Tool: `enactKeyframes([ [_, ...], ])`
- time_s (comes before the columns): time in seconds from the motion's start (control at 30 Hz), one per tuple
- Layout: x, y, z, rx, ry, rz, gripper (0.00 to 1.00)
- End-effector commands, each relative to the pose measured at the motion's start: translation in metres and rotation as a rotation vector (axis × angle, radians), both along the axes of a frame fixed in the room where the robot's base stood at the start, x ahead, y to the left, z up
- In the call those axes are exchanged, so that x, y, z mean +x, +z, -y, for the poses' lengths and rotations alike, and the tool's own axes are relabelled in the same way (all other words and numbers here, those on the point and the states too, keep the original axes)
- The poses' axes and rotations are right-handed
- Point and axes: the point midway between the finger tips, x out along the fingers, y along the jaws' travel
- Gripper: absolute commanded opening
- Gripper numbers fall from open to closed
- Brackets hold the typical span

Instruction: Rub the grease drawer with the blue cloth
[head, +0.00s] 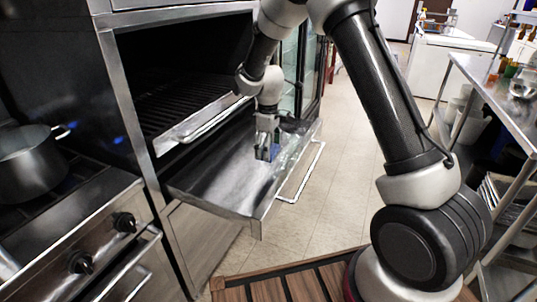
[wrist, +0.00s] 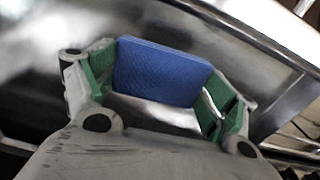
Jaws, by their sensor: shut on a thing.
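The blue cloth (wrist: 160,72) is a folded pad held between the green fingertips of my gripper (wrist: 158,88). In the head view, my gripper (head: 267,148) points down inside the pulled-out grease drawer (head: 215,183), with a bit of blue at its tip. The drawer is a shallow metal tray with a shiny floor and a bar handle at its front. The cloth is over the drawer floor, toward the right part of the drawer. I cannot tell whether the cloth touches the metal.
A grill rack (head: 195,115) sits above the drawer in the steel oven frame. A stove with a pot (head: 30,160) and knobs is at left. A steel shelf table (head: 495,95) stands at right. Tiled floor (head: 345,150) lies clear between them, with a slatted mat (head: 285,285) in front.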

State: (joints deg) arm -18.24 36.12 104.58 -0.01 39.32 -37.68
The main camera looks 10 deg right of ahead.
Motion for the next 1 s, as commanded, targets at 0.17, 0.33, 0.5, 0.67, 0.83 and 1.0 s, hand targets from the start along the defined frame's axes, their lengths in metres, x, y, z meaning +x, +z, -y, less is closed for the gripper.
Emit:
enactKeyframes([
  [0.17, -0.001, 0.016, -0.001, 0.000, -0.002, 0.001, 0.59],
  [0.33, -0.002, 0.022, -0.001, 0.000, -0.003, 0.000, 0.59],
  [0.5, -0.002, 0.022, -0.001, 0.000, -0.003, 0.000, 0.59],
  [0.67, -0.002, 0.022, -0.001, 0.000, -0.003, 0.000, 0.59],
  [0.83, -0.002, 0.022, -0.001, 0.000, -0.003, 0.000, 0.59],
  [1.0, -0.002, 0.022, -0.001, 0.000, -0.003, 0.000, 0.59],
])
